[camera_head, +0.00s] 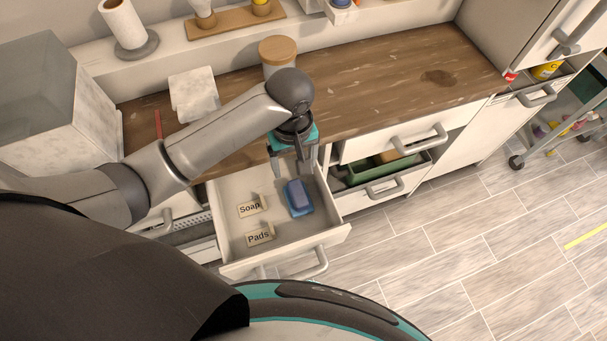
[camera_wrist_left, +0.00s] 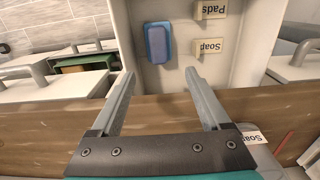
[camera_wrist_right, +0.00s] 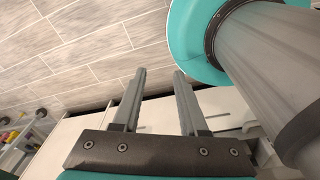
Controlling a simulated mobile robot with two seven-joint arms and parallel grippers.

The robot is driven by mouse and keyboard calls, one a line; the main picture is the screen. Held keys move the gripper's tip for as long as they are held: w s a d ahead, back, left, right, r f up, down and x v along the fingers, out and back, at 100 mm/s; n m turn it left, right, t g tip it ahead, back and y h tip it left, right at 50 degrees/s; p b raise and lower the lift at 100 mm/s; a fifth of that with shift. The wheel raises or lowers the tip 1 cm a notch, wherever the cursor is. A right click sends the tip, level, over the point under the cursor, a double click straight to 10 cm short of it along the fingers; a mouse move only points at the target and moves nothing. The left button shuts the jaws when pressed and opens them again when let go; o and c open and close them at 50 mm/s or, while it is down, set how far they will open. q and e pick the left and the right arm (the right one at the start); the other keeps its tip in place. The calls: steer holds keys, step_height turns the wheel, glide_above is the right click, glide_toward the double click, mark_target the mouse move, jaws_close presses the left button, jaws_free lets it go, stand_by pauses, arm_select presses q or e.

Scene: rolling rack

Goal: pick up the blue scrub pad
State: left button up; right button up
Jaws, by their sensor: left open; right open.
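The blue scrub pad (camera_head: 298,197) lies in the open drawer (camera_head: 231,240), near its right wall and beside the Soap and Pads labels. My left gripper (camera_head: 292,172) is open and empty, pointing down at the back of the drawer, above and behind the pad. It also shows in the left wrist view (camera_wrist_left: 160,75), apart from the pad. My right gripper (camera_wrist_right: 158,72) is open and empty, away from the drawer, with floor beyond its fingers.
The Soap label (camera_head: 250,208) and Pads label (camera_head: 260,235) lie in the drawer. The wooden counter (camera_head: 385,90) runs behind it, with a lidded jar (camera_head: 277,52) close to my left arm. A second partly open drawer (camera_head: 385,185) with a green box (camera_head: 385,168) stands to the right.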

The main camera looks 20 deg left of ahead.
arm_select(q)
steer(key=b, duration=0.2)
glide_above(298, 192)
steer(key=f, duration=0.5)
steer(key=shift+s+a+f, duration=0.1)
steer(key=shift+s+a, duration=0.15)
steer(key=shift+s, duration=0.05)
step_height(298, 192, down, 4)
steer(key=shift+w+b, duration=0.1)
steer(key=shift+b, duration=0.3)
steer(key=shift+f, duration=0.4)
steer(key=f, duration=0.1)
steer(key=f+b, duration=0.1)
steer(key=f, duration=0.1)
steer(key=f+b, duration=0.1)
steer(key=f, duration=0.1)
steer(key=shift+w+d, duration=0.15)
steer(key=shift+d, duration=0.1)
arm_select(e)
steer(key=f, duration=0.1)
steer(key=s+f, duration=0.1)
steer(key=f, duration=0.1)
steer(key=s+f, duration=0.1)
steer(key=f, duration=0.1)
steer(key=shift+s+d+f, duration=0.1)
steer(key=shift+s+d, duration=0.05)
arm_select(q)
steer(key=shift+c, duration=0.2)
